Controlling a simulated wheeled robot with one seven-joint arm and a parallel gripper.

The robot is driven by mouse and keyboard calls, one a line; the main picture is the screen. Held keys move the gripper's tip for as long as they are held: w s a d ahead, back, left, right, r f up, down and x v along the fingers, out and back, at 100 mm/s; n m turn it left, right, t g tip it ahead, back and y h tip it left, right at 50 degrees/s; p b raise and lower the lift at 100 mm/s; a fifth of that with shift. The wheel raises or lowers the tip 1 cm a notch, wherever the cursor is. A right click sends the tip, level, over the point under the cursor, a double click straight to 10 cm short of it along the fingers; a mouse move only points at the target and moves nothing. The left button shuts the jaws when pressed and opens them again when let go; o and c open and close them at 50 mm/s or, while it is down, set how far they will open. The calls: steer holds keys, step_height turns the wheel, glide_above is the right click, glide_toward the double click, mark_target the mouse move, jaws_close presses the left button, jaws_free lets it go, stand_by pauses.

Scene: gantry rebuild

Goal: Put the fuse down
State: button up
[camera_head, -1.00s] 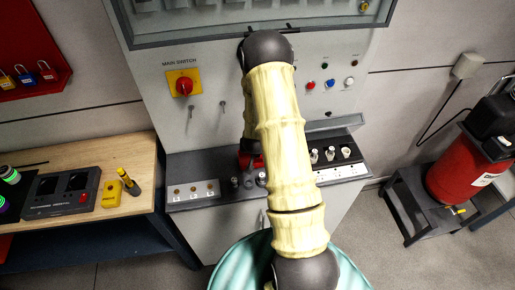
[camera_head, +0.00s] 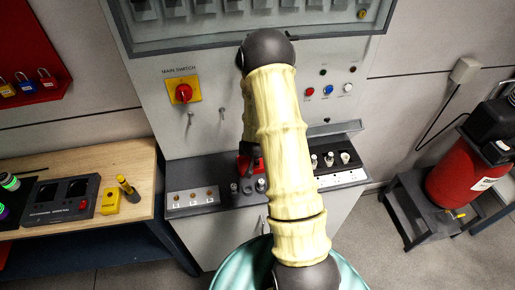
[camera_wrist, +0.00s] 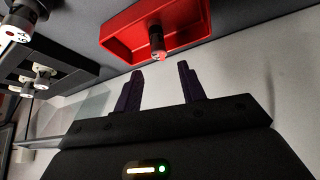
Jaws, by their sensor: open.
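A fuse (camera_wrist: 157,42), a dark cylinder with a pale reddish end cap, is in the red tray (camera_wrist: 118,42) in the wrist view. Its capped end points toward my gripper. My gripper (camera_wrist: 160,70) is open, with its two dark fingers spread to either side of the line to the fuse. The fingertips appear just short of the fuse, with nothing between them. In the head view, the red tray (camera_head: 243,165) shows only in part beside my arm, on the console ledge.
The grey console ledge (camera_head: 222,194) holds several white-topped fuses (camera_head: 330,159) right of my arm and a row of sockets at left. Behind it rises the cabinet with the main switch (camera_head: 183,92).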

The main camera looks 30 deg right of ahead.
steer(key=b+v, duration=0.2)
steer(key=v, duration=0.8)
steer(key=shift+a, duration=0.2)
steer(key=shift+r, duration=0.1)
steer(key=s+a+r+n+g+y, duration=0.1)
steer(key=s+a+r+n, duration=0.2)
steer(key=s+a+r, duration=0.1)
steer(key=s+a+r+n+g+y, duration=0.2)
steer(key=s+a+r+n, duration=0.1)
steer(key=s+a+r, duration=0.2)
steer(key=s+a, duration=0.2)
steer(key=s, duration=0.2)
steer(key=shift+s+a, duration=0.15)
steer(key=shift+a, duration=0.15)
steer(key=shift+f+b, duration=0.35)
steer(key=shift+b, duration=0.15)
